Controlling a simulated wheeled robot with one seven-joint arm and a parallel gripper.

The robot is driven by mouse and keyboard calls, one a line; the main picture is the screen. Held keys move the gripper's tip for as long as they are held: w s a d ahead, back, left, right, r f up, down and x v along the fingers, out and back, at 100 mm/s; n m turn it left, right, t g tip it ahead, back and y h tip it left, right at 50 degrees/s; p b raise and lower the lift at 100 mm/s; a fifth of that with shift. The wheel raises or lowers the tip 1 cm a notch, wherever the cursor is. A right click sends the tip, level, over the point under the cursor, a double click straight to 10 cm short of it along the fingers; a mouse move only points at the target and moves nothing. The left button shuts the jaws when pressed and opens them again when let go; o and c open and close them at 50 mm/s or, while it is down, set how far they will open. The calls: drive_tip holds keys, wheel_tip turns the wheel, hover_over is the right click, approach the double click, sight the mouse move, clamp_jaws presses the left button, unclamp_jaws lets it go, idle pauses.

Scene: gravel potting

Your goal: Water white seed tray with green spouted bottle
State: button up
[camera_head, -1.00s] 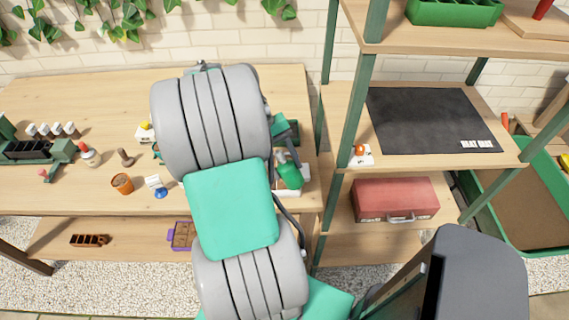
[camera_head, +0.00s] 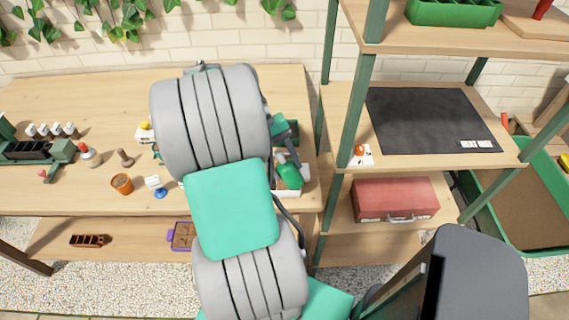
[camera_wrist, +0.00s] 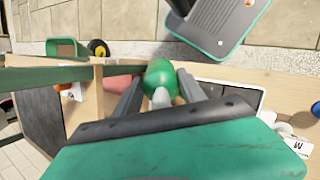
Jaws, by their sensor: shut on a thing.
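The green bottle (camera_head: 288,174) shows just right of my arm in the head view, over the right end of the bench. In the wrist view the green bottle (camera_wrist: 163,72) sits between the two grey fingers of my gripper (camera_wrist: 160,88), which is shut on it. Its pale spout points toward the wrist camera. The white seed tray (camera_head: 290,193) is under and beside the bottle, partly hidden by it and by my arm. In the wrist view the tray's white rim (camera_wrist: 264,102) shows right of the bottle, around a dark inside. I cannot see any water.
A shelf unit with green posts (camera_head: 352,125) stands close on the right, with a red toolbox (camera_head: 395,199) on its lower shelf. A terracotta pot (camera_head: 122,184) and small items stand on the bench to the left. The rear left of the bench is clear.

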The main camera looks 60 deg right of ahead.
drive_tip(key=shift+s+r, duration=0.1)
drive_tip(key=shift+r, duration=0.1)
drive_tip(key=shift+s+p, duration=0.4)
drive_tip(key=shift+p, duration=0.2)
drive_tip(key=shift+s+d+f+m+p, duration=0.1)
drive_tip(key=shift+d+f+m+p, duration=0.15)
drive_tip(key=shift+d+p, duration=0.25)
drive_tip(key=shift+d+f+m+p, duration=0.15)
drive_tip(key=shift+d+f+p, duration=0.15)
drive_tip(key=shift+d, duration=0.2)
drive_tip(key=shift+n, duration=0.4)
drive_tip(key=w+d, duration=0.1)
drive_tip(key=d, duration=0.2)
drive_tip(key=w+d, duration=0.1)
drive_tip(key=shift+w+d+r, duration=0.35)
drive_tip(key=shift+r, duration=0.05)
